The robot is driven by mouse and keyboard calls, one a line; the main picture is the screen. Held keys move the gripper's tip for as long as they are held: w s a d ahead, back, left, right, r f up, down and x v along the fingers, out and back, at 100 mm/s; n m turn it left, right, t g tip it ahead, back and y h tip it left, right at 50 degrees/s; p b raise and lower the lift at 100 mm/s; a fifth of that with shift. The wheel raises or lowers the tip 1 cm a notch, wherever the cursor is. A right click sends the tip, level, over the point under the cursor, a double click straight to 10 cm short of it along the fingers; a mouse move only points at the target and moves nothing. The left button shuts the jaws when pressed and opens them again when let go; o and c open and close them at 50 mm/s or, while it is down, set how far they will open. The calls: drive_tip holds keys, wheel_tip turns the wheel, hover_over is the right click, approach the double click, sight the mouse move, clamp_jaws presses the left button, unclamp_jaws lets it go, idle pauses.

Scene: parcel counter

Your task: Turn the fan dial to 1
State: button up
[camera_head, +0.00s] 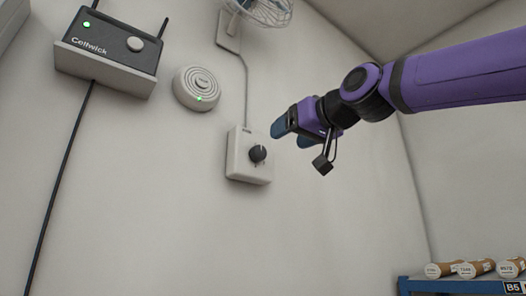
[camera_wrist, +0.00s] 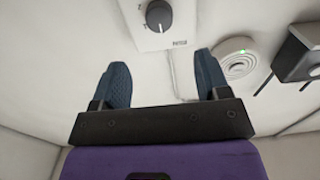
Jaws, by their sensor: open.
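The fan dial (camera_head: 257,153) is a round dark knob on a white wall box (camera_head: 240,164). In the wrist view the dial (camera_wrist: 159,16) shows at the top, with a light pointer mark on it. The scale marks around it are too small to read. My gripper (camera_head: 289,133) is just right of the box in the head view, apart from the dial. In the wrist view its two blue fingers (camera_wrist: 162,82) are spread wide with nothing between them, and the dial lies beyond their tips.
A fan in a wire cage (camera_head: 262,10) hangs above, with a cord running down to the box. A round white device (camera_head: 196,88) with a green light and a dark router (camera_head: 108,52) are to the left. A blue shelf (camera_head: 440,286) holds several cardboard tubes at lower right.

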sight(261, 152)
drive_tip(key=x, duration=1)
drive_tip(key=shift+w+a, duration=0.1)
drive_tip(key=c, duration=0.9)
